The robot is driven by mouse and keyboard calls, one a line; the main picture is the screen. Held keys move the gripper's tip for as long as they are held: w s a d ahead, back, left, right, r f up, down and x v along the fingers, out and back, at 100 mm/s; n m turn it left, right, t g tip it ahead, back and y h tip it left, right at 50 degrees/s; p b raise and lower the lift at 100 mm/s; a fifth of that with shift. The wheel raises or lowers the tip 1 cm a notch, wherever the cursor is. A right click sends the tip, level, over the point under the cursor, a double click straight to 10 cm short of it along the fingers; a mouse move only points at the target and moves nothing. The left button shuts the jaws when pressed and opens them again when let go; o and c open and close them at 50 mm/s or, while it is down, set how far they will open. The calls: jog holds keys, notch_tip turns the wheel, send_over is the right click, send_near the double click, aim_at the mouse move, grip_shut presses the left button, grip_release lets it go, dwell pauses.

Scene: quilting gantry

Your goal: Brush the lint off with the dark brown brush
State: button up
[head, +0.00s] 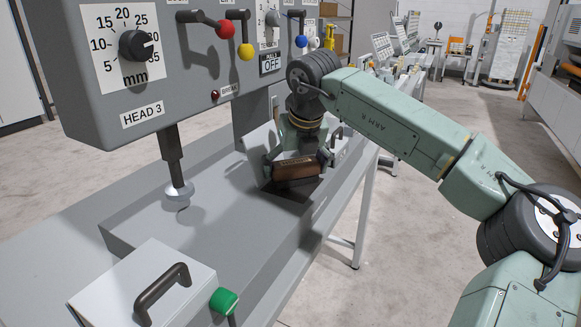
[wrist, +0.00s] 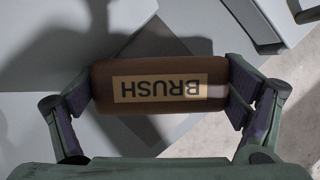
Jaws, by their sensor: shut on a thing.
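The dark brown brush (head: 295,168) is held in my gripper (head: 297,160) near the right part of the grey machine bed. In the wrist view the brush (wrist: 165,84) lies crosswise between the two fingers, with a tan label reading BRUSH upside down. The fingers of my gripper (wrist: 160,90) press on its two ends. The brush's bristles are hidden beneath it. I cannot tell whether it touches the surface below. No lint can be made out in either view.
The grey machine head (head: 185,75) with a dial and coloured levers overhangs the bed (head: 215,225), its presser shaft (head: 174,165) pointing down. A light box with a dark handle (head: 162,293) and a green button (head: 223,300) stand in front. The bed between is clear.

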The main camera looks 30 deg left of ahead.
aim_at(288, 168)
jog(key=shift+w+a+r+p, duration=0.1)
jog(key=shift+w+p, duration=0.3)
jog(key=shift+w, duration=0.4)
jog(key=shift+w+a+r+p, duration=0.1)
jog(key=shift+w+p, duration=0.3)
jog(key=shift+w, duration=0.35)
jog(key=shift+w+f, duration=0.25)
jog(key=shift+f, duration=0.05)
jog(key=shift+s+f+b, duration=0.1)
jog(key=shift+s+b, duration=0.55)
jog(key=shift+s, duration=0.25)
jog(key=shift+s+d+r+b, duration=0.15)
jog(key=shift+s+b, duration=0.45)
jog(key=shift+s, duration=0.65)
jog(key=shift+s+r+b, duration=0.15)
jog(key=shift+s+b, duration=0.4)
jog(key=shift+s, duration=0.65)
jog(key=shift+s+b, duration=0.8)
jog(key=shift+s, duration=0.75)
jog(key=shift+d, duration=0.1)
jog(key=shift+r+p, duration=2.25)
jog(key=shift+r, duration=0.75)
